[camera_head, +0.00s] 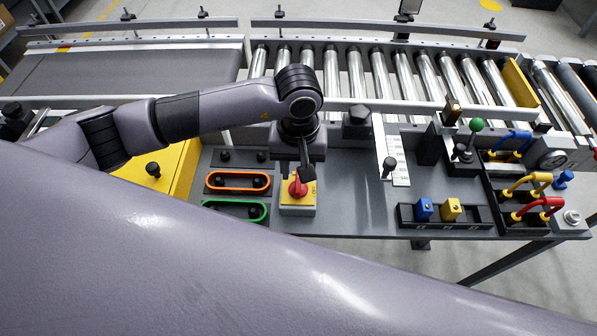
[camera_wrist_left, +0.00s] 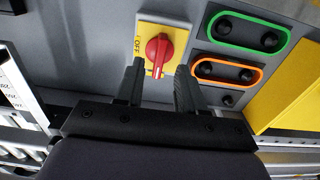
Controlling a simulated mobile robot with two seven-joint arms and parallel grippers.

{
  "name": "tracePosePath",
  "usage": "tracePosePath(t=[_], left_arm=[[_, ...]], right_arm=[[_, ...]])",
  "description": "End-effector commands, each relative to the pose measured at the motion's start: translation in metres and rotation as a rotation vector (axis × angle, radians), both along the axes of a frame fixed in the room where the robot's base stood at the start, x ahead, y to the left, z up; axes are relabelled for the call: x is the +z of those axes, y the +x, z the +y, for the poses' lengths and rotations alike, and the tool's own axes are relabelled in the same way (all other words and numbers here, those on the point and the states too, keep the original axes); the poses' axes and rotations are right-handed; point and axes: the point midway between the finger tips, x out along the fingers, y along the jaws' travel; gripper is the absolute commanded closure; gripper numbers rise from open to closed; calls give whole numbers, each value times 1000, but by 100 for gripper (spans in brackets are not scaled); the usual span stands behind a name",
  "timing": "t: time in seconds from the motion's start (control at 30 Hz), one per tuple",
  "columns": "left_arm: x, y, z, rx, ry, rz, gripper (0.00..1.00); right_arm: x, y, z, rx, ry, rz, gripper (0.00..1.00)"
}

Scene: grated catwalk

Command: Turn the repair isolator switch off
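The repair isolator switch is a red rotary knob (camera_head: 297,187) on a yellow plate, fixed to a grey box on the panel. In the left wrist view the red knob (camera_wrist_left: 158,52) has its grip bar pointing toward my gripper. "OFF" is printed on the plate at its left; other lettering is hidden. My left gripper (camera_head: 305,172) is above the knob's far edge. In the left wrist view my left gripper (camera_wrist_left: 160,72) is open, with a finger on either side of the knob's near end. I cannot tell whether they touch it. My right gripper is not in view.
An orange-rimmed button pair (camera_head: 238,182) and a green-rimmed one (camera_head: 235,210) sit left of the switch. A lever with a scale (camera_head: 398,165), blue and yellow blocks and coloured handles stand to the right. A roller conveyor (camera_head: 400,78) runs behind. My own arm link fills the foreground.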

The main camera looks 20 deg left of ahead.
Motion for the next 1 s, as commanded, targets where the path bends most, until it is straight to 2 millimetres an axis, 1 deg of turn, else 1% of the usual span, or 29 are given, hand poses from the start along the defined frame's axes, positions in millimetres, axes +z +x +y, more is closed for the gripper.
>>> tracePosePath(t=[0.1, 0.23, 0.33, 0.57, 0.6, 0.67, 0.7, 1.0], left_arm=[[-17, -1, 0, 1, -1, 4, 62], [-29, -1, -1, 2, -2, 2, 62], [-33, 0, -1, 1, -3, 0, 62], [-34, 0, -1, 1, -3, -1, 62], [-34, 0, -1, 1, -3, -1, 75], [-34, 0, -1, 1, -3, -1, 94], [-34, 0, -1, 1, -3, -1, 100], [-34, 0, -1, 16, -3, 0, 100]], right_arm=[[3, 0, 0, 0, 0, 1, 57], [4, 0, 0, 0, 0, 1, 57], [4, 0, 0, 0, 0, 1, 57], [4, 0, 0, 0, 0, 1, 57], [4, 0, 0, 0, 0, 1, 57], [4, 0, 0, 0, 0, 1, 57], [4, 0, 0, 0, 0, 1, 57], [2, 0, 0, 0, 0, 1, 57]])
